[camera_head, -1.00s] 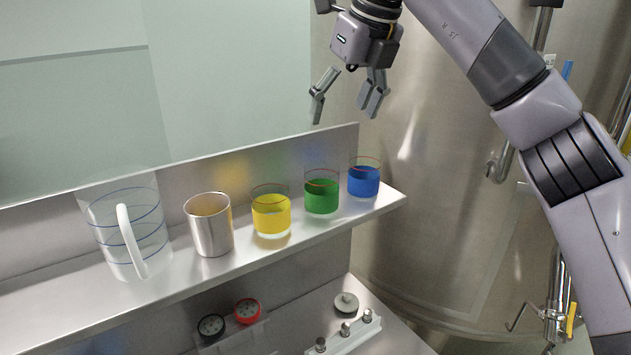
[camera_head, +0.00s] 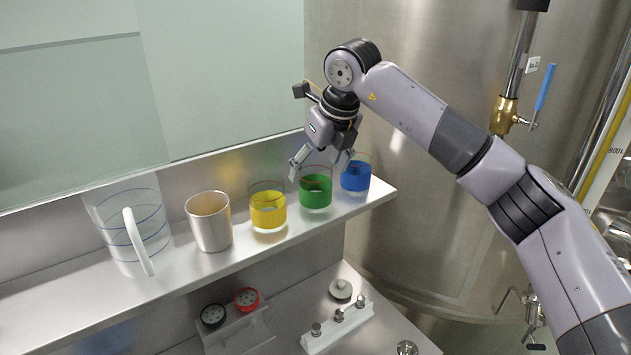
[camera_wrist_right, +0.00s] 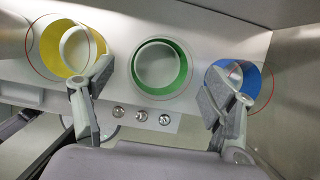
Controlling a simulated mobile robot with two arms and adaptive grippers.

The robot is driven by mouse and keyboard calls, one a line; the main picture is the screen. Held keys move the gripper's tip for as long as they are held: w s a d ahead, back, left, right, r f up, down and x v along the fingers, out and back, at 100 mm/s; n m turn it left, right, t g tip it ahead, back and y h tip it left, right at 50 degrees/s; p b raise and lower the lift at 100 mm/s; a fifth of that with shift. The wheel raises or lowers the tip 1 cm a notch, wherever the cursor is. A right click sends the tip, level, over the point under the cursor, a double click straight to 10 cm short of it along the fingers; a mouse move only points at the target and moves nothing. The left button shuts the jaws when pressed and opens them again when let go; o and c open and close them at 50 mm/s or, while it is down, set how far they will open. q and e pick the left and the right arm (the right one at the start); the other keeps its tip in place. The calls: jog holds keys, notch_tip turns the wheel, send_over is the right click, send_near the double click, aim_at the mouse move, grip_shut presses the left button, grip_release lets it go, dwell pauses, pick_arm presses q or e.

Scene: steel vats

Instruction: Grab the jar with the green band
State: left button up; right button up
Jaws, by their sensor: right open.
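The jar with the green band (camera_head: 316,192) is a clear glass jar on the steel shelf, between the yellow-banded jar (camera_head: 268,210) and the blue-banded jar (camera_head: 355,178). My right gripper (camera_head: 322,170) is open and empty, pointing down just above the green-banded jar. In the right wrist view, the green-banded jar (camera_wrist_right: 161,92) shows from above, between the two spread fingers of the right gripper (camera_wrist_right: 160,98). One finger overlaps the yellow-banded jar in the picture, the other the blue-banded jar. My left gripper is out of view.
A metal cup (camera_head: 209,224) and a clear pitcher with a white handle (camera_head: 131,230) stand farther left on the shelf (camera_head: 190,270). A white block with metal knobs (camera_head: 337,326) lies below. A large steel vat (camera_head: 420,230) stands behind at the right.

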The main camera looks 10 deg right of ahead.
jog(key=shift+p+x, duration=0.3)
jog(key=shift+x, duration=1.1)
jog(key=shift+c, duration=0.4)
jog(key=shift+r, duration=0.1)
jog(key=c, duration=1.2)
jog(key=shift+c, duration=0.2)
